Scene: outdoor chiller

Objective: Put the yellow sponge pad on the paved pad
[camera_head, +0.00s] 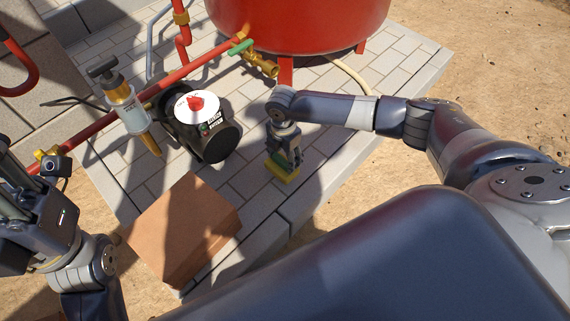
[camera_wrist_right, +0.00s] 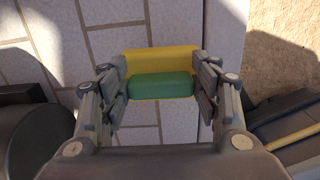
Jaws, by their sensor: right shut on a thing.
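The yellow sponge pad (camera_wrist_right: 160,60) has a green part and sits between the fingers of my right gripper (camera_wrist_right: 163,88) in the right wrist view. My right gripper is shut on it. In the head view the sponge pad (camera_head: 281,171) is under my right gripper (camera_head: 283,160), low over the paved pad (camera_head: 330,135). I cannot tell whether the sponge touches the paving. My left gripper is at the left edge of the head view, partly cut off, and its fingertips are not clear.
A brown box (camera_head: 185,228) stands on the pad's near part. A black pump with a red knob (camera_head: 203,125), red pipes (camera_head: 95,128) and a big red tank (camera_head: 300,22) stand on the paving. Bare paving surrounds the sponge. Sandy ground (camera_head: 490,50) lies to the right.

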